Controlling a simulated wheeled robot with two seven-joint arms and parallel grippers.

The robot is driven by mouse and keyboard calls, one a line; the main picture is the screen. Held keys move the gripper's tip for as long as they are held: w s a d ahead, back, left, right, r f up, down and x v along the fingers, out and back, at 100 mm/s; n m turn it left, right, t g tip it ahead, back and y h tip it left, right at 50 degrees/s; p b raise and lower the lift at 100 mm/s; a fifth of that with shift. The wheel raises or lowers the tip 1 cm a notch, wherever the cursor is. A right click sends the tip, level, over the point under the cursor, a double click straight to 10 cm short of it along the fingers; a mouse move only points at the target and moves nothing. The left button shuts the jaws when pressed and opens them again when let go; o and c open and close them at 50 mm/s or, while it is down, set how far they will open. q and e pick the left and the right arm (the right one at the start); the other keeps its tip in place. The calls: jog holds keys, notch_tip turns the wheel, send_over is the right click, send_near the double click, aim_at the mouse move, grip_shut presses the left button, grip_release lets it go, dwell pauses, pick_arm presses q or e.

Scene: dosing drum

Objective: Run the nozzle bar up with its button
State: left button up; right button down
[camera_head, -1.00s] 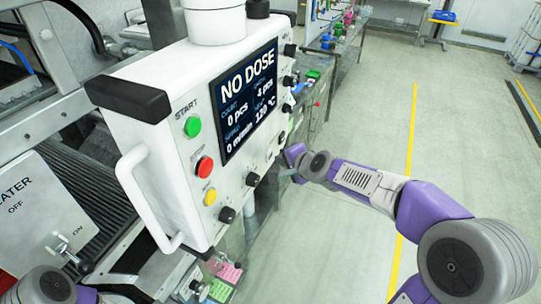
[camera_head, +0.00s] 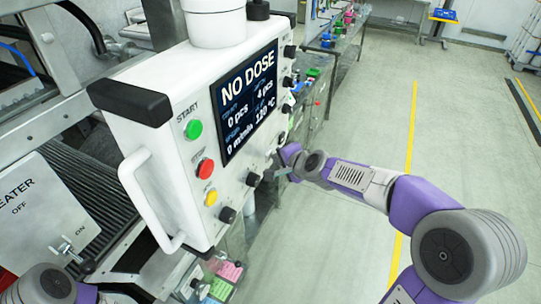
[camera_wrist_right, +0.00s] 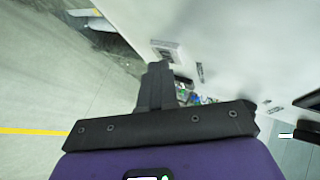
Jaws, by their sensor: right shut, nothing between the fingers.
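The white control box (camera_head: 160,150) hangs at the centre of the head view. Its display (camera_head: 248,102) reads NO DOSE. Its face carries a green START button (camera_head: 193,129), a red button (camera_head: 204,168), a yellow button (camera_head: 211,197) and several black knobs. I cannot tell which control belongs to the nozzle bar, and I cannot make out the bar itself. My right gripper (camera_head: 276,169) is beside the box's lower right edge, partly hidden. In the right wrist view its fingers (camera_wrist_right: 155,78) are shut and empty, pointing at a white surface; contact cannot be told. My left gripper is out of view.
A heater panel (camera_head: 38,215) with a toggle switch is at the lower left. A white handle (camera_head: 140,200) sticks out from the box's left side. A metal bench (camera_head: 325,90) with coloured items stands behind. The floor (camera_head: 470,130) at the right is clear.

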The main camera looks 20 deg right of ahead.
jog(key=shift+w+a, duration=0.1)
jog(key=shift+a, duration=0.05)
dwell(0.5)
jog(key=shift+s+d+b, duration=0.55)
jog(key=shift+s+b, duration=0.05)
jog(key=shift+s, duration=0.05)
jog(key=s+d+b, duration=0.3)
jog(key=shift+s+d, duration=0.1)
jog(key=shift+s, duration=0.3)
dwell(0.6)
